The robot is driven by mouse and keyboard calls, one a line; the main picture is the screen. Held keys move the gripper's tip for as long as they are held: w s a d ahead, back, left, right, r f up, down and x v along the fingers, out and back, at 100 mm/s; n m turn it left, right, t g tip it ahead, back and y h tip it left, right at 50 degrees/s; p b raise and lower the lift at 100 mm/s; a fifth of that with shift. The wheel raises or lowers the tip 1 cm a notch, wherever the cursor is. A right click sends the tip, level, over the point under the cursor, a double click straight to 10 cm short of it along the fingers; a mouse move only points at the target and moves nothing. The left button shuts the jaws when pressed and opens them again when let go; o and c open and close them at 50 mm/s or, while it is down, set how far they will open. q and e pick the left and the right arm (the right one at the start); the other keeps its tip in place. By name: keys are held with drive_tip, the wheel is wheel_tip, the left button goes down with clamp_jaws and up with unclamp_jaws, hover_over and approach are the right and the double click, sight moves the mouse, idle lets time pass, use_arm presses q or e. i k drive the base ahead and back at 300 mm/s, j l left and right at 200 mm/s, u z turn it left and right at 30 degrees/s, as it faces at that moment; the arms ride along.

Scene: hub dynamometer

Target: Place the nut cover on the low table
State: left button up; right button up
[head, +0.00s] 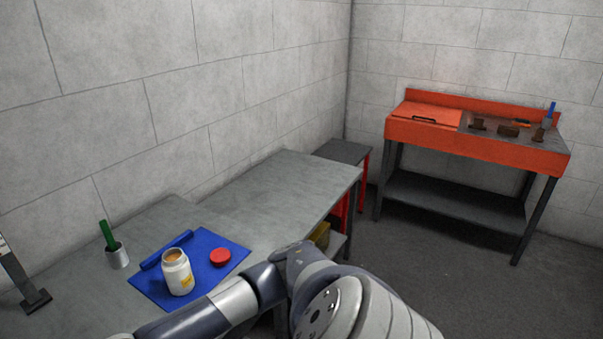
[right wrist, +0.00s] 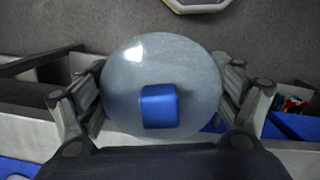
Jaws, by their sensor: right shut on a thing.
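A round, grey, shiny piece (right wrist: 160,60), which I take for the nut cover, fills the middle of the right wrist view. A blue square (right wrist: 160,107) shows on its face. My right gripper (right wrist: 161,88) is shut on it, with one finger at each side. In the head view my arm crosses the bottom, and no gripper shows there. A grey-topped table (head: 290,190) stands along the left wall. A small dark table (head: 343,152) with red legs stands behind it. I cannot tell which is the low table. My left gripper is not in view.
A blue mat (head: 232,258) on the near bench holds a white jar (head: 177,273), a red lid (head: 220,257) and a blue bar. A grey cup (head: 117,256) stands beside it. An orange workbench (head: 470,148) stands at the back right. The grey table's top is clear.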

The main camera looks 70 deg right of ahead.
sight(280, 205)
drive_tip(key=k+l+z, duration=0.1)
drive_tip(key=l, duration=2.15)
drive_tip(key=i+l, duration=0.1)
drive_tip(key=l, duration=0.25)
drive_tip(key=i+l+z, duration=0.1)
drive_tip(key=l, duration=0.25)
drive_tip(key=i+l, duration=0.15)
drive_tip(key=l, duration=0.2)
drive_tip(key=i+l, duration=0.1)
drive_tip(key=l, duration=0.25)
drive_tip(key=i+l+z, duration=0.1)
drive_tip(key=l, duration=0.25)
